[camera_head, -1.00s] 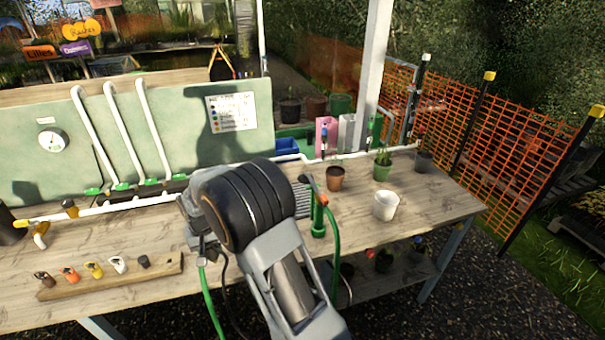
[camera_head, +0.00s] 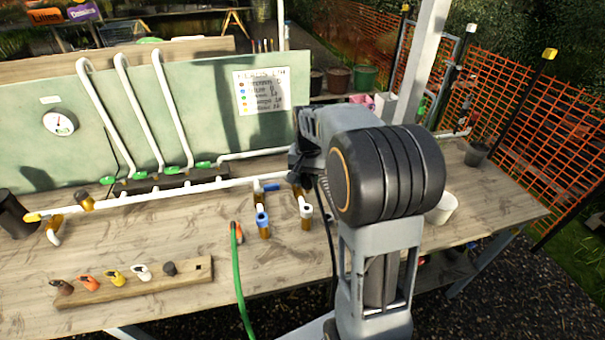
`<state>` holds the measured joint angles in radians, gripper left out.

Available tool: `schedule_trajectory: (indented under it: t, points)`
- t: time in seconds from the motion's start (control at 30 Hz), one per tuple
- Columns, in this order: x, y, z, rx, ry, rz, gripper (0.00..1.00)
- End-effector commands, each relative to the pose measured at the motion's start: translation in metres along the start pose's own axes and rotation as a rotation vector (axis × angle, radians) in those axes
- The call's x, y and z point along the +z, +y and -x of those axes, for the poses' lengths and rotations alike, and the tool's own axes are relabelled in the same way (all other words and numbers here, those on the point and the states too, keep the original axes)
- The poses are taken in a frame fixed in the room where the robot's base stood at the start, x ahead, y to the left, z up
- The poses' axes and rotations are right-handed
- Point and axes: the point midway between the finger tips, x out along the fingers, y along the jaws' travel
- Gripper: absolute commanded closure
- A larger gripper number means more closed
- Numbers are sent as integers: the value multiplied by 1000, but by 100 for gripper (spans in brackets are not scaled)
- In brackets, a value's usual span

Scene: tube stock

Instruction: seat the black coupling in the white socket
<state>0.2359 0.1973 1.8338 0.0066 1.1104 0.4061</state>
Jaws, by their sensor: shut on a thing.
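My gripper (camera_head: 303,165) is at the back of the bench, partly hidden behind my own arm. It is shut on a small dark thing that I take to be the black coupling; its outline merges with the dark jaws. A white socket (camera_head: 306,212) faces forward on a short stub from the white pipe, just below and in front of my gripper. My gripper seems apart from its mouth, but the depth is hard to judge.
A blue socket (camera_head: 262,219) sits left of the white one. A green hose (camera_head: 239,275) lies near it. A wooden rack (camera_head: 100,297) holds several coloured fittings and a dark grey one, with an empty hole at its right end. A white pot (camera_head: 442,208) stands at right.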

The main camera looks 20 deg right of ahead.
Motion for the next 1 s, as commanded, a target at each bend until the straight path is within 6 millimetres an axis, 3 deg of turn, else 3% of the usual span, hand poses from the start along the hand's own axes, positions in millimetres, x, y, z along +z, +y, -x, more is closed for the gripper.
schedule_trajectory:
  t: [0.7,1.0]
  points:
    - [0,0,-53,0,0,2,87]
    - [0,0,-56,0,0,1,87]
